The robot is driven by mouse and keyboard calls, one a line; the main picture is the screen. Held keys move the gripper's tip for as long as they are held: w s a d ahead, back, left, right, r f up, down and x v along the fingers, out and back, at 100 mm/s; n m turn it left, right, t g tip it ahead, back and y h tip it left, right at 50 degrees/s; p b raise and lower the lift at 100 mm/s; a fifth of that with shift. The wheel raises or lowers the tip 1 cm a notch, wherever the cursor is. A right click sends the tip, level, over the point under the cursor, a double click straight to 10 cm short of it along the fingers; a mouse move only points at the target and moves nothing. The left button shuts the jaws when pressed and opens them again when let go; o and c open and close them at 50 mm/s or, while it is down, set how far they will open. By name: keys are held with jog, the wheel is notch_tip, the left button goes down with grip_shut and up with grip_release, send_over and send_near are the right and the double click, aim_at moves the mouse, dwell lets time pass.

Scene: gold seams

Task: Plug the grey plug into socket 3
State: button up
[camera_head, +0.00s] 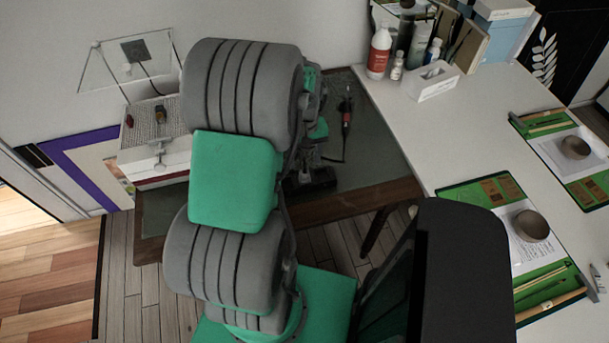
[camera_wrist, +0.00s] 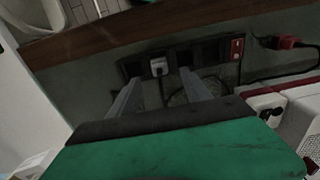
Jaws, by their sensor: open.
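In the wrist view a black power strip (camera_wrist: 205,53) lies on the dark green mat, with a row of dark socket openings and a red switch (camera_wrist: 237,47) at its right end. The grey plug (camera_wrist: 159,67) is at the strip's left part, with a dark cable running down from it; I cannot tell whether it is seated in an opening. Socket numbers are not readable. My gripper (camera_wrist: 160,79) is open, its fingers on either side of the plug, with visible space between them. In the head view my arm hides the plug and most of the gripper.
A red connector (camera_wrist: 290,42) with a dark cable lies right of the strip. A white box (camera_wrist: 265,98) stands at the lower right of the wrist view. In the head view a red and black hand tool (camera_head: 346,118) lies on the mat, beside a white table (camera_head: 440,125).

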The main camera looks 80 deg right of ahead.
aim_at(305, 172)
jog(key=shift+f, duration=1.25)
jog(key=f, duration=0.1)
jog(key=f+p, duration=0.1)
jog(key=f, duration=0.1)
jog(key=f+p, duration=0.1)
jog(key=f, duration=0.1)
jog(key=shift+d+f, duration=0.15)
jog(key=shift+d, duration=0.1)
grip_shut()
